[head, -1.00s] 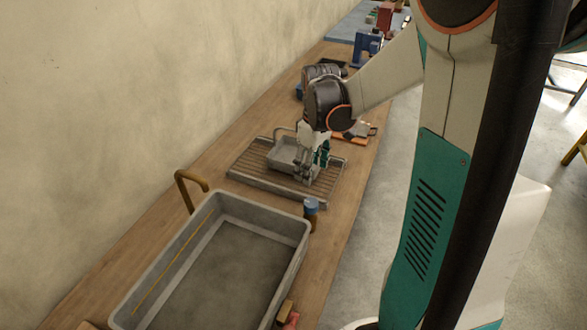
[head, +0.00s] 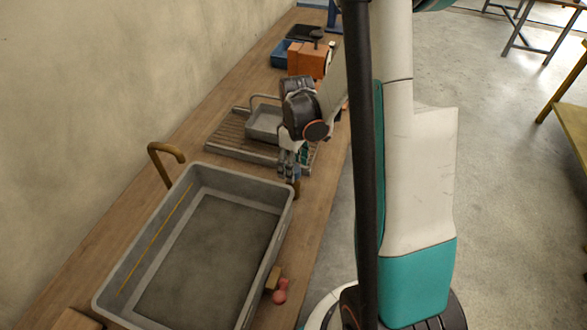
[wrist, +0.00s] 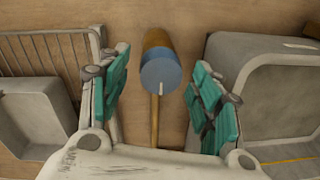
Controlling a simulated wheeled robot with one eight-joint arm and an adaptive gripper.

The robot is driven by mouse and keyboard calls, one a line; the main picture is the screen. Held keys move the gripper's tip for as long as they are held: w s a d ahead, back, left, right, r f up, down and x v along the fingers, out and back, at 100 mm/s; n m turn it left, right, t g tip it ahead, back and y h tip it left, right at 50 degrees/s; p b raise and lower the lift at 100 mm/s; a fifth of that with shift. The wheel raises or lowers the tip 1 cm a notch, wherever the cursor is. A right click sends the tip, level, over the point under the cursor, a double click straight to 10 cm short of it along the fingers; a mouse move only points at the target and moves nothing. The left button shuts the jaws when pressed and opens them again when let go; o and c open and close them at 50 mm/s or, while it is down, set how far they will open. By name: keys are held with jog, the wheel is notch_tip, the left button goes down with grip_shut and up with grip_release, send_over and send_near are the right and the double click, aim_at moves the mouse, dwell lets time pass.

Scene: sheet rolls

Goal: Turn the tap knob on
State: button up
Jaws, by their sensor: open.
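The tap knob (wrist: 161,74) has a blue cap with a white mark and a brown body. In the wrist view it sits between my gripper's two teal finger pads, with a gap on each side. My gripper (wrist: 163,98) is open and points down over the knob. In the head view my gripper (head: 291,170) is beside the near right corner of the rack, and it mostly hides the knob. The brass tap spout (head: 166,152) stands at the left rim of the grey basin (head: 283,225).
A slatted drying rack (head: 232,143) with a grey tub (head: 264,122) lies behind the basin. An orange box (head: 307,60) and a blue tray stand farther back. Small red and brown items (head: 280,290) lie at the basin's right. The wall bounds the left side.

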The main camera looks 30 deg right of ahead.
jog(key=shift+f, duration=0.4)
jog(key=c, duration=1.1)
